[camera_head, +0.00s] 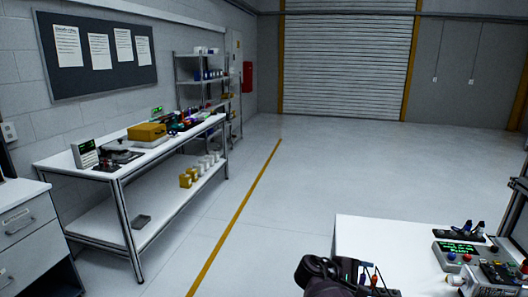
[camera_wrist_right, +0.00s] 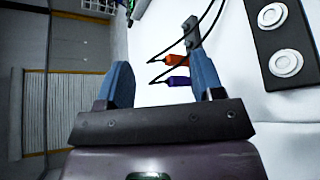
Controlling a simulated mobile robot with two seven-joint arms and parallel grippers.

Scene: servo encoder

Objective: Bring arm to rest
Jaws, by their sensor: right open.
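My right gripper (camera_wrist_right: 158,82) is open, with its two blue-grey fingers spread apart in the right wrist view. A thin dark cable with orange (camera_wrist_right: 180,60) and purple (camera_wrist_right: 178,81) connectors shows beyond and between the fingers, over a white surface. I see nothing clasped between the fingers, though the right finger overlaps a small grey part in the picture and I cannot tell if they touch. In the head view, my dark right arm (camera_head: 322,272) is at the bottom edge, by the left front of the white table (camera_head: 385,240). My left gripper is not in view.
On the white table's right side are a control box with a green display (camera_head: 460,248) and other electronic parts. A dark panel with two round white buttons (camera_wrist_right: 285,40) is right of the gripper. A workbench (camera_head: 75,175) stands at left. The floor between is clear.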

